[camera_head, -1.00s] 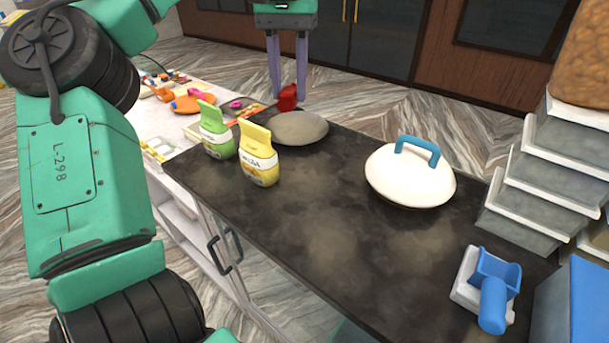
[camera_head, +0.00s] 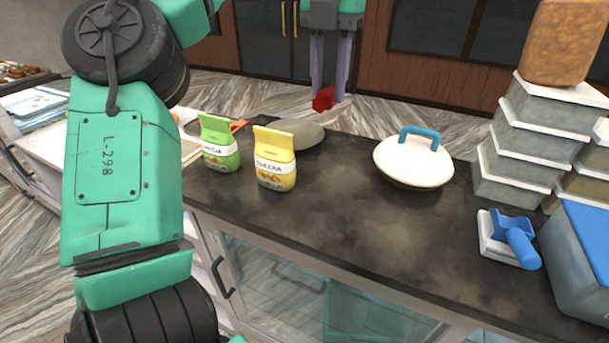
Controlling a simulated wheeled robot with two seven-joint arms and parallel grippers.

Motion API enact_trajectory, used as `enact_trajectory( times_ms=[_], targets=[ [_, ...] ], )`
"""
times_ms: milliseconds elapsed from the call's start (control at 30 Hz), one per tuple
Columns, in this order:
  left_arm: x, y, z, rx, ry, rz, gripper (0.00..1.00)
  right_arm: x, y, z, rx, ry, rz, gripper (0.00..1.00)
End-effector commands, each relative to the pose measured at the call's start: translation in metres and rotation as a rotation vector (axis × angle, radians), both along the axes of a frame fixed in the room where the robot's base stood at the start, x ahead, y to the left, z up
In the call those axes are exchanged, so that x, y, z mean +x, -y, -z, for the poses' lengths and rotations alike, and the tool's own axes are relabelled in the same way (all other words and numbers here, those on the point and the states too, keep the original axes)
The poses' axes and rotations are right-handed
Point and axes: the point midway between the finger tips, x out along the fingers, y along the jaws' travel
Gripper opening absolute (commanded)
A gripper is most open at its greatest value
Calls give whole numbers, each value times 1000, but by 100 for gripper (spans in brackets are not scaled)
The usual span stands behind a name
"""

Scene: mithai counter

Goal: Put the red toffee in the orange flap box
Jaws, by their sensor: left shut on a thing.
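My left gripper (camera_head: 327,84) shows at the top, beyond the back edge of the dark counter, with its two purple fingers pointing down. It is shut on a small red block, which appears to be the red toffee (camera_head: 323,98), at the fingertips. A small orange piece (camera_head: 238,125) shows behind the green pouch; I cannot tell whether it is part of the orange flap box. My left arm hides much of the pale table behind it. My right gripper is not in view.
On the dark counter (camera_head: 330,215) stand a green pouch (camera_head: 219,148), a yellow pouch (camera_head: 274,170), a grey round plate (camera_head: 306,134), a white lidded dish (camera_head: 412,162) and a blue-handled tool (camera_head: 510,238). Stacked tubs (camera_head: 518,150) stand at right. The counter's middle is clear.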

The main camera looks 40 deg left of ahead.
Motion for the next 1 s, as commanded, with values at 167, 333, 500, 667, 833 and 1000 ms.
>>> enact_trajectory(
  times_ms=[167,333,500,667,833,1000],
  targets=[
    [1,0,34,-3,-4,-52,0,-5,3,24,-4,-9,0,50],
    [1,0,93,-6,-5,-49,0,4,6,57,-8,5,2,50],
    [1,0,146,-3,-4,-50,0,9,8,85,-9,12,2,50],
    [1,-1,163,0,-2,-52,0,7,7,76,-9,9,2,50],
    [1,0,193,0,-2,-50,0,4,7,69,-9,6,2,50],
    [1,0,200,-1,0,-52,0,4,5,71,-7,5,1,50]
  ],
)
